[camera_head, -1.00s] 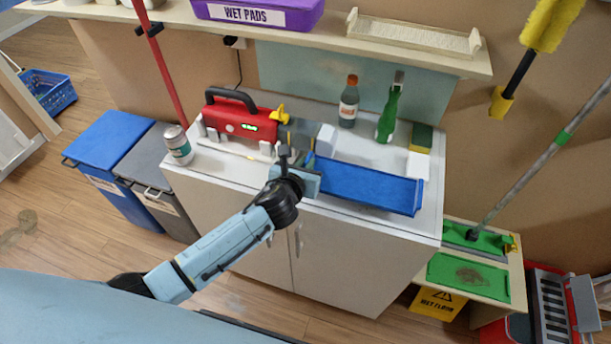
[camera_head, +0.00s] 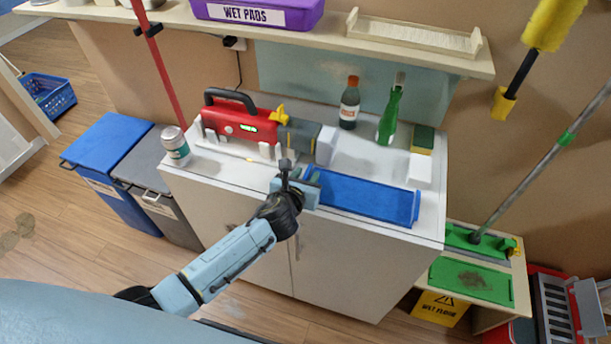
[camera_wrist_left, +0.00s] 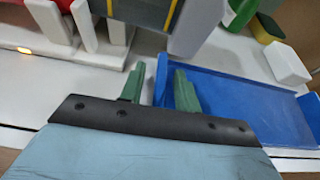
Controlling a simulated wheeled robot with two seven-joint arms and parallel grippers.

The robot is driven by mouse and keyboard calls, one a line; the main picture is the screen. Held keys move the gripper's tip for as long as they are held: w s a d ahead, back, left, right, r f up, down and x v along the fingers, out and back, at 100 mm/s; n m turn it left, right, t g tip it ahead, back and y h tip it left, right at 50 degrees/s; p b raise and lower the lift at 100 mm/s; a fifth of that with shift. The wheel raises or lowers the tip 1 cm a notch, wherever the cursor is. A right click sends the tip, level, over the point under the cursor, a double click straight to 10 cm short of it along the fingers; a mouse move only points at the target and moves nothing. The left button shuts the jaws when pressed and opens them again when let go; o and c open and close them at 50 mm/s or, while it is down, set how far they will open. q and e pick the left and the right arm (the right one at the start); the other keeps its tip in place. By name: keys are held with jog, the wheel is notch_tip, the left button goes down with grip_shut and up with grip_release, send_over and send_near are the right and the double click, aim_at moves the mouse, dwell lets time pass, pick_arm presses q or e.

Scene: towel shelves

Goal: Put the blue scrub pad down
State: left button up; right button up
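The blue piece on the white counter is long and flat with raised edges, like a shallow tray (camera_head: 365,196). It also shows in the left wrist view (camera_wrist_left: 245,100). No other blue pad shows apart from it, so I take it as the scrub pad. My left gripper (camera_head: 299,173) is at its left end, low over the counter's front edge. In the left wrist view the green fingers (camera_wrist_left: 160,86) stand apart, with the blue left edge between them and a gap beside the left finger. My right gripper is out of view.
A red and grey machine (camera_head: 240,122) stands just behind the left gripper. A brown bottle (camera_head: 349,104), a green bottle (camera_head: 390,114), a white block (camera_head: 420,171) and a sponge (camera_head: 422,139) stand behind the blue piece. A can (camera_head: 176,146) is at the counter's left.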

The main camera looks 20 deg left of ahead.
pick_arm(q)
jog(key=shift+r, duration=0.15)
jog(key=shift+s+r, duration=0.15)
jog(key=shift+s, duration=0.1)
jog(key=p+v, duration=0.2)
jog(key=v, duration=0.9)
jog(key=shift+s, duration=0.2)
jog(key=shift+a+r, duration=0.1)
